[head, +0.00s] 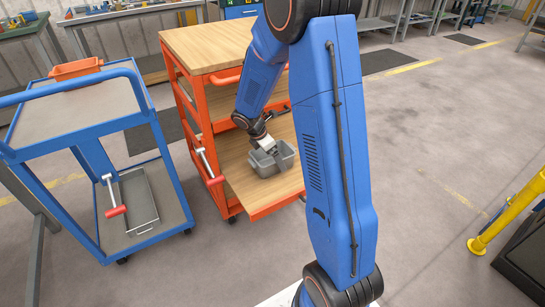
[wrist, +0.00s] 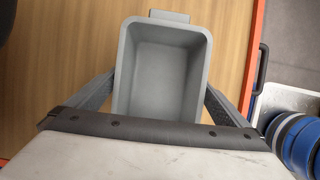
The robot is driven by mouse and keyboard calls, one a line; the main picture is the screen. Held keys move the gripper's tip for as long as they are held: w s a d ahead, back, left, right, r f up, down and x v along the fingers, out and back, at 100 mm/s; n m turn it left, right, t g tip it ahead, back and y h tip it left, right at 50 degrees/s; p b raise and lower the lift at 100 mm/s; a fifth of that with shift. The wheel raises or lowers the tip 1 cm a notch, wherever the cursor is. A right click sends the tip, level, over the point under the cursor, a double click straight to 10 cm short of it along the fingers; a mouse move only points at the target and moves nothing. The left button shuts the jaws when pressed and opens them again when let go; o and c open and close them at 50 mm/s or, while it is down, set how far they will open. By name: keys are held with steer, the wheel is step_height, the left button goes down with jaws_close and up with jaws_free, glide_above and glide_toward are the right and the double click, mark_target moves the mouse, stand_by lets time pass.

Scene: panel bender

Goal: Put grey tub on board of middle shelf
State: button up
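The grey tub (head: 266,163) is upright and empty, over a light wood board (head: 240,184) low in the orange cart. In the head view it looks to rest on this board, but a small gap under it would be hard to see. My gripper (head: 269,148) points down at the tub. In the wrist view the tub (wrist: 163,75) lies between the two dark fingers of my gripper (wrist: 160,95). The fingers meet its left and right walls with no visible gap. The fingertips are hidden by the tub. My arm hides the right part of the cart.
The orange cart (head: 188,85) has a wood top and a shelf space beneath it. A red-handled tool (head: 209,167) is at its left side. A blue trolley (head: 100,125) with an orange bin (head: 77,69) stands to the left. A yellow post (head: 505,212) is at right; floor between is clear.

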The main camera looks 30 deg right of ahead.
steer(key=shift+r, duration=0.1)
steer(key=v, duration=0.5)
steer(key=shift+w, duration=0.1)
steer(key=a, duration=1.1)
steer(key=s+r+m+y, duration=0.1)
steer(key=s+r+m, duration=0.4)
steer(key=s+r, duration=0.35)
steer(key=s+r+m+t+y, duration=0.1)
steer(key=s+r+m, duration=0.4)
steer(key=s, duration=0.6)
steer(key=s+r+m+t+y, duration=0.2)
steer(key=s+r+m, duration=0.4)
steer(key=s, duration=0.6)
steer(key=shift+s+d+m+t, duration=0.35)
steer(key=shift+m+t, duration=0.45)
steer(key=shift+m, duration=0.4)
steer(key=shift+r, duration=0.15)
